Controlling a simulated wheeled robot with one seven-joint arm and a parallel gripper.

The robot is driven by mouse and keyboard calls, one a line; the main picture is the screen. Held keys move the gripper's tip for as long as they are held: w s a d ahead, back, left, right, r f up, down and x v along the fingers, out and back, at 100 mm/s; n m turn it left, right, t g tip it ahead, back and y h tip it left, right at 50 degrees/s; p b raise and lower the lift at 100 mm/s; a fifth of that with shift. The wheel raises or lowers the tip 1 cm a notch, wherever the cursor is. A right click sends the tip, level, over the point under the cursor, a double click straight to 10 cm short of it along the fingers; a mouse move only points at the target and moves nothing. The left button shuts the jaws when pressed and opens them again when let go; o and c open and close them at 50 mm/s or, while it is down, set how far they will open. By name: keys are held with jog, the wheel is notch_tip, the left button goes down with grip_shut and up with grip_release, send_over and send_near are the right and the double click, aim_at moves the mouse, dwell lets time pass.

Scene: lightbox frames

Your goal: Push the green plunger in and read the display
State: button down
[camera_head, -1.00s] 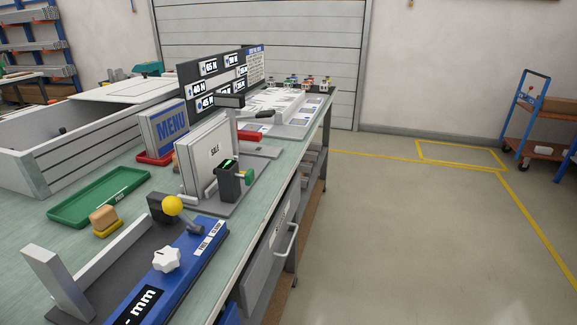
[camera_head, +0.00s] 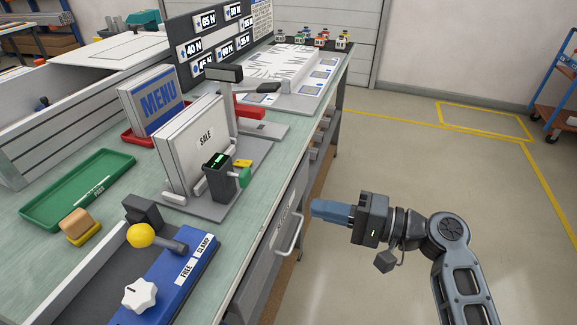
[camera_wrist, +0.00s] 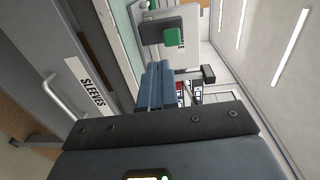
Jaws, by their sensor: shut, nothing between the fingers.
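The green plunger (camera_head: 245,178) sticks out from the right side of a dark box with a small lit green display (camera_head: 217,160). The box stands in front of the "SALE" frame (camera_head: 190,150) on the workbench; the digits are too small to read. My gripper (camera_head: 314,210), with blue fingers, is shut and empty. It is off the bench's front edge, to the right of the plunger and apart from it. In the wrist view, the green plunger (camera_wrist: 174,38) shows beyond the blue fingertips (camera_wrist: 160,70). The display does not show there.
A drawer front with a handle (camera_head: 290,238) lies under the bench edge near my gripper. A blue clamp fixture (camera_head: 180,265) with a yellow knob stands nearer. A green tray (camera_head: 75,190) and a "MENU" frame (camera_head: 155,100) are on the bench. The floor at right is clear.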

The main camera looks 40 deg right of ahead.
aim_at(248, 178)
jog(key=shift+w+d+r+y, duration=0.2)
jog(key=shift+d+r+y, duration=0.1)
jog(key=shift+d+r, duration=0.55)
jog(key=shift+d+f, duration=0.1)
jog(key=p+x, duration=0.3)
jog(key=x, duration=1.1)
jog(key=b+x, duration=0.1)
jog(key=x, duration=0.2)
jog(key=shift+w+f, duration=0.1)
jog(key=shift+w+a+r, duration=0.2)
